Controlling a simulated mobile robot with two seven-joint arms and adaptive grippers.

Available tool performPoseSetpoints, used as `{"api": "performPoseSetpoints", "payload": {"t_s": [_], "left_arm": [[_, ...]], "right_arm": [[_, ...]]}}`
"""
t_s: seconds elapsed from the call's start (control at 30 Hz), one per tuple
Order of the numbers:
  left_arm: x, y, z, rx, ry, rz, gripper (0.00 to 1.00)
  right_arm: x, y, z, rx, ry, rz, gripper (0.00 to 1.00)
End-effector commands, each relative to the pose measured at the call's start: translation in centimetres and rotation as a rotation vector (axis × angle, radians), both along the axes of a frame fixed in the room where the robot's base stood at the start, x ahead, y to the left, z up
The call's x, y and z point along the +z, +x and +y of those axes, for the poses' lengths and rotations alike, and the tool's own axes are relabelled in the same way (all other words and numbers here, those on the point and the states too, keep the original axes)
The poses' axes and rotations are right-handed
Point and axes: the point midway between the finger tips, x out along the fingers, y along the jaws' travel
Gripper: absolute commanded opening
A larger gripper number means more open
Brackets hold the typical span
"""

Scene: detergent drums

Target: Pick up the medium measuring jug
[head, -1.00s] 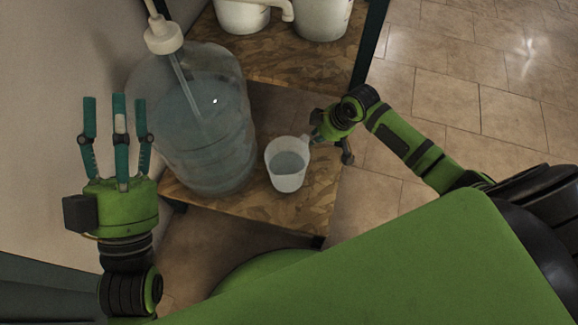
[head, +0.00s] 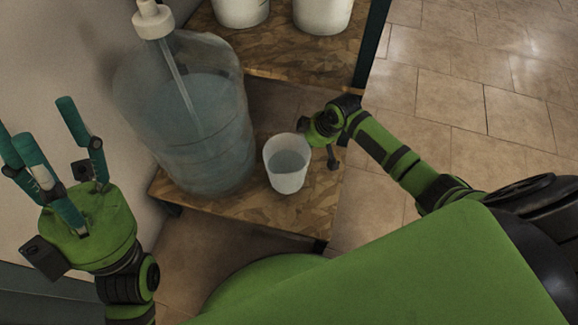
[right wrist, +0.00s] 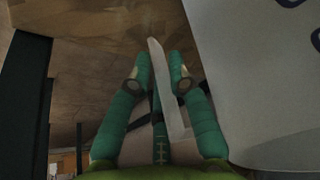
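The measuring jug (head: 287,170) is a white cup with bluish liquid showing inside. It stands upright on the lower wooden board in the head view, right of a big clear drum. In the right wrist view its white wall (right wrist: 245,75) fills the right side, and its pale handle (right wrist: 162,80) runs between my fingers. My right gripper (head: 325,145) is at the jug's right side. In the right wrist view its teal fingers (right wrist: 161,70) stand straight around the handle, with a gap beside it. My left gripper (head: 35,140) is open and empty at the far left.
The large clear drum (head: 190,120) with a white pump (head: 153,18) stands close left of the jug. White tubs (head: 322,12) stand on the wooden board behind. A dark shelf post (head: 371,45) rises at the back right. The tiled floor (head: 480,100) at right is clear.

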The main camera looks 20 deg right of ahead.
Motion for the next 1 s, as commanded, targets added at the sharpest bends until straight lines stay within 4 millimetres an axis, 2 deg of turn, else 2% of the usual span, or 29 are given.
{"api": "performPoseSetpoints", "payload": {"t_s": [0.1,0.17,0.67,1.0], "left_arm": [[0.1,0.0,0.0,0.000,0.000,0.001,0.51],[0.1,0.0,0.0,0.000,0.000,0.001,0.51],[0.2,0.0,-0.1,0.000,0.002,0.003,0.51],[0.7,0.7,-1.0,-0.006,0.047,0.080,0.51]], "right_arm": [[0.1,0.0,0.0,0.000,0.000,0.000,0.20],[0.1,0.0,0.0,0.000,0.000,0.000,0.00],[0.4,0.1,0.0,-0.001,0.002,-0.004,0.00],[2.4,0.1,0.0,0.001,0.001,-0.005,0.00]]}}
